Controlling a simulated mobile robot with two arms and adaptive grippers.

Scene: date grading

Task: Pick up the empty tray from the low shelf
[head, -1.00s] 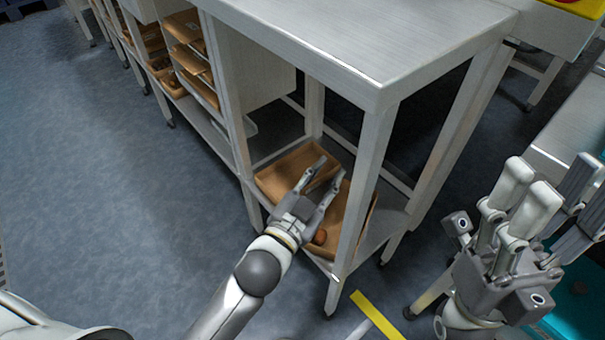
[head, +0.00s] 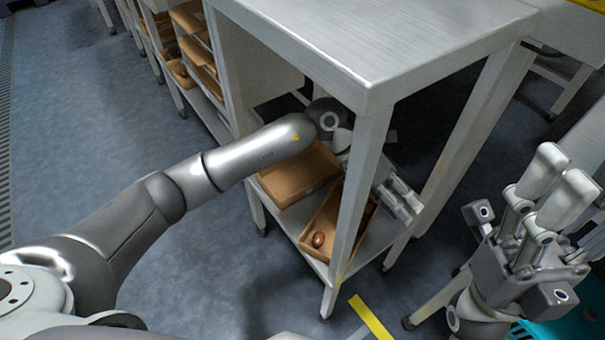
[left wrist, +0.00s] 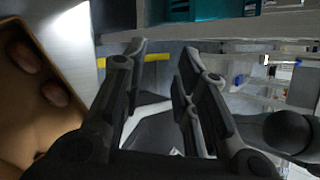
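A brown tray (head: 295,178) lies on the low shelf (head: 310,258); the part of its inside that shows is bare, and my left arm covers its far side. A second brown tray (head: 312,238) beside it holds a dark brown item (head: 319,239); the table leg hides part of it. My left gripper (head: 400,195) is to the right of both trays, partly behind the leg. In the left wrist view its fingers (left wrist: 162,55) are apart with nothing between them. My right gripper (head: 555,182) is raised at the right, its finger gap unclear.
The metal table top (head: 390,45) overhangs the shelf, and its front leg (head: 357,190) stands close by my left gripper. More brown trays (head: 190,60) sit in racks at the upper left. Yellow tape (head: 370,317) marks the floor; the floor at left is clear.

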